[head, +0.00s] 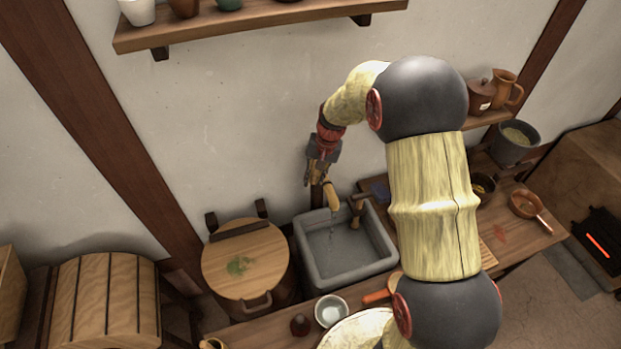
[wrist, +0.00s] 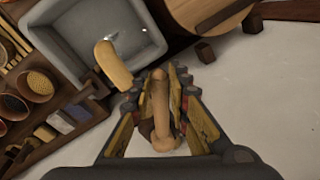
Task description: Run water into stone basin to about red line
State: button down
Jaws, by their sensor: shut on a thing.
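The grey stone basin (head: 357,278) is set in the counter against the wall; its inside shows in the wrist view (wrist: 72,32). A tan wooden spout (head: 332,196) hangs over its back edge and shows in the wrist view (wrist: 112,64). Faint pale flecks under the spout look like a thin run of water. The basin's inside looks grey; I cannot make out a water level or a red line. My gripper (head: 314,174) is at the wall beside the spout, its fingers shut around an upright wooden tap handle (wrist: 160,92).
A tub with a round wooden lid (head: 232,276) stands left of the basin. A long-handled pan (head: 526,206) lies on the right counter. A shelf (head: 240,24) runs above.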

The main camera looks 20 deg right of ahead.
jog(key=shift+d, duration=0.1)
dwell(0.3)
jog(key=c, duration=1.7)
grip_release()
jog(key=r, duration=0.4)
jog(key=d+r, duration=0.1)
jog(key=r, duration=0.2)
jog(key=s+d+r, duration=0.1)
jog(key=r, duration=0.3)
jog(key=shift+r, duration=0.35)
